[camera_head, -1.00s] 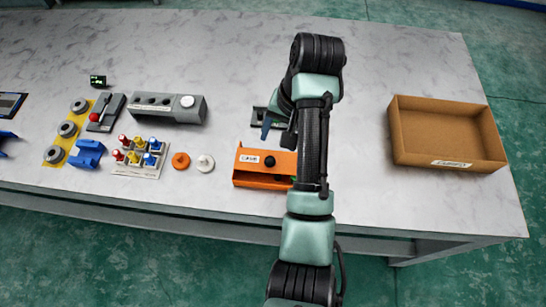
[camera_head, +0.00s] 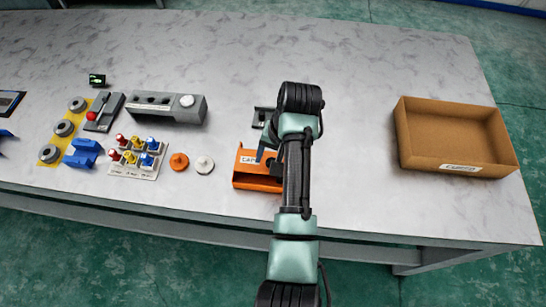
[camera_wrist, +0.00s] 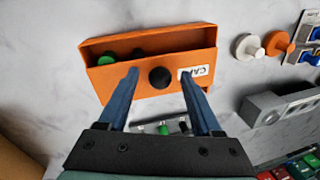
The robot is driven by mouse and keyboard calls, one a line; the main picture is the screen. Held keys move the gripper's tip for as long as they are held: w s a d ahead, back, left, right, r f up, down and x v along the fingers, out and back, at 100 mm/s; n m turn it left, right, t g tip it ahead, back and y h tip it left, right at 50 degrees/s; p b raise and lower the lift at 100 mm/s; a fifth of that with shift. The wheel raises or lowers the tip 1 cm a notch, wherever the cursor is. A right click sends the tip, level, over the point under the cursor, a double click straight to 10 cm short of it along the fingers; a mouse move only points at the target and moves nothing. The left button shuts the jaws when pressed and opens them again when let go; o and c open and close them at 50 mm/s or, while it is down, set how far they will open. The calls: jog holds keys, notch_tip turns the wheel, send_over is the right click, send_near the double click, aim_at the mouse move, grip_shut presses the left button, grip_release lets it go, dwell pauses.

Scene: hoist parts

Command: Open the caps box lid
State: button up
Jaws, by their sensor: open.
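The caps box (camera_head: 257,184) is an orange box with a label, near the front edge of the table in the head view. My arm hides its right part there. In the wrist view, its orange lid panel (camera_wrist: 124,83) carries a round black knob (camera_wrist: 160,77) and the label. Beyond the panel is an open gap, where a green cap (camera_wrist: 106,58) and dark caps show inside the box. My gripper (camera_wrist: 160,73) is open, with its blue fingers apart on either side of the knob in the picture. I cannot tell whether they touch the panel.
An open cardboard box (camera_head: 411,161) stands at the right. Left of the caps box are a white round part (camera_head: 204,165), an orange round part (camera_head: 179,162) and a rack of coloured pieces (camera_head: 147,171). A grey block (camera_head: 165,108) stands behind them.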

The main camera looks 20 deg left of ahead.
grip_shut()
dwell(1.3)
